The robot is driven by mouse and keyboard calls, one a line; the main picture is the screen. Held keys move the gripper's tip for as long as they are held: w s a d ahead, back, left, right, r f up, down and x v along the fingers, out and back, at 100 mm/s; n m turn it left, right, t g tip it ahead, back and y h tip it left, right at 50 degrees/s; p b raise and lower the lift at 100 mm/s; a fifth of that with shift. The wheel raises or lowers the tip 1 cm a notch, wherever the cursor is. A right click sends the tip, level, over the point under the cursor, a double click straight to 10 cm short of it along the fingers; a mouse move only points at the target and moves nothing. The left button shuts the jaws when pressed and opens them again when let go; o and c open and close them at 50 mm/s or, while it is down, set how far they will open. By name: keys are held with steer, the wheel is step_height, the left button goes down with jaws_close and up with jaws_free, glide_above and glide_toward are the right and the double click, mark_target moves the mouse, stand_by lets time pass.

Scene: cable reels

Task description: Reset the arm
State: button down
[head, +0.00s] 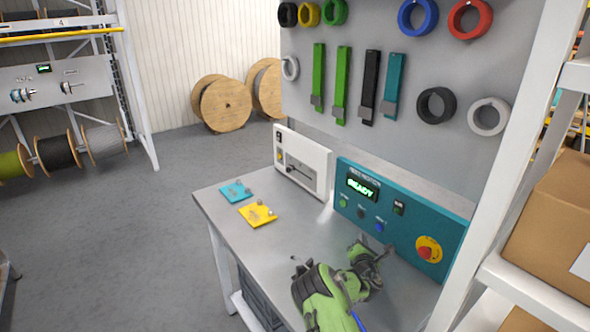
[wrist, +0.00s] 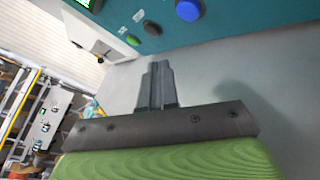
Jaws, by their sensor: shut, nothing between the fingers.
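My green and black arm (head: 325,298) is bent over the right part of the grey workbench (head: 230,215) in the head view. My gripper (head: 387,250) is small there and points toward the teal control panel (head: 375,207). In the wrist view my gripper (wrist: 159,68) has its fingers together with nothing between them. The teal panel (wrist: 225,25) with a blue button (wrist: 188,10) lies just beyond the fingertips. I cannot tell the exact gap to the panel.
A white box (head: 303,162) stands left of the panel. A teal plate (head: 236,191) and a yellow plate (head: 258,214) with small parts lie on the bench. A white shelf post (head: 495,165) rises at the right. Tape rolls and cable ties hang on the pegboard (head: 390,30).

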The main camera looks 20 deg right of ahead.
steer(key=s+r+m+g+h, duration=0.2)
steer(key=s+r+m+g, duration=0.2)
steer(key=r+m, duration=0.75)
steer(key=s+a+r+m+g+y, duration=0.2)
steer(key=s+a+r+m+y, duration=0.1)
steer(key=s+a+r+m, duration=0.5)
steer(key=s+a+r+m+g+y, duration=0.1)
steer(key=s+a+r+m+y, duration=0.35)
steer(key=s+a, duration=1)
steer(key=s+a+g, duration=0.1)
steer(key=s+a, duration=0.2)
steer(key=s, duration=0.5)
steer(key=s+a+g+y, duration=0.1)
steer(key=s+a, duration=0.2)
steer(key=s, duration=0.5)
steer(key=shift+s+a, duration=0.2)
steer(key=shift+s, duration=0.2)
steer(key=shift+r+y, duration=0.1)
steer(key=shift+y, duration=0.15)
